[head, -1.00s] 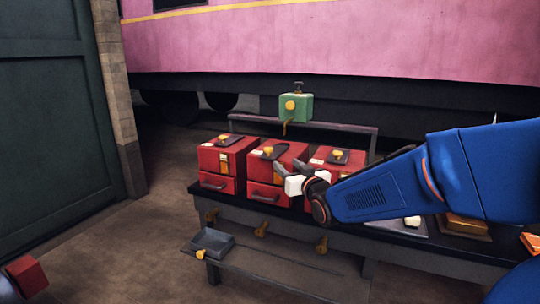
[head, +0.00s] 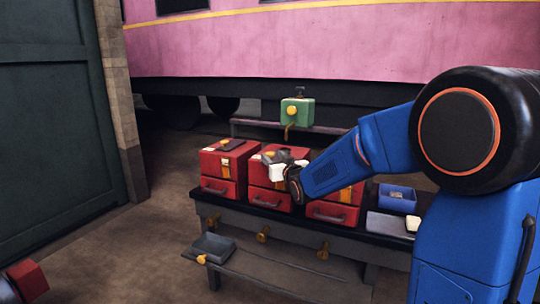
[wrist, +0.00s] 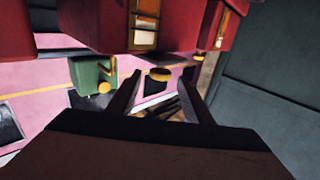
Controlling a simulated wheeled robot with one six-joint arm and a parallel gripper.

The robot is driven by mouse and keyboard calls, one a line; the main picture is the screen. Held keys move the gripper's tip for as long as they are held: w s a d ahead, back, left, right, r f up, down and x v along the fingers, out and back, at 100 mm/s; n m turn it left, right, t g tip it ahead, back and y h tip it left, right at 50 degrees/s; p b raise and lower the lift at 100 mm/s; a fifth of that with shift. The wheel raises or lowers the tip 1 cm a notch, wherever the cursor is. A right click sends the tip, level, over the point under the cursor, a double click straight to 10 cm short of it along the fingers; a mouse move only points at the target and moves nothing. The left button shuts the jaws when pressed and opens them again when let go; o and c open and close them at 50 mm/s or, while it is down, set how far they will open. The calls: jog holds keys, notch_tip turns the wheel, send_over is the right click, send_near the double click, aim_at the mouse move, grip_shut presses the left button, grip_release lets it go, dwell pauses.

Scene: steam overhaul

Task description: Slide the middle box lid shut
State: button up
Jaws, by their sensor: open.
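The middle box (head: 265,195) is red, with a drawer handle low on its front, and stands between two similar red boxes. Its dark lid (head: 270,153) on top is partly covered by my gripper (head: 282,158), so how far it stands open cannot be told. My gripper is open at the top of this box, its white and dark parts overlapping the lid. In the wrist view a brass knob (wrist: 159,74) shows at the gap between the two fingertips (wrist: 161,80); contact cannot be told. A red box (wrist: 105,22) with a yellow-framed front panel fills the top there.
The left red box (head: 215,187) has its own dark lid; the right one (head: 332,212) is partly behind my arm. A green box (head: 297,112) stands behind. A blue tray (head: 397,203) is at right, a grey tray (head: 213,247) on the lower shelf.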

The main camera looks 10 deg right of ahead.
aim_at(272, 155)
jog(key=shift+w+a, duration=0.15)
jog(key=shift+w, duration=0.95)
jog(key=shift+w+a, duration=0.15)
jog(key=shift+w, duration=0.9)
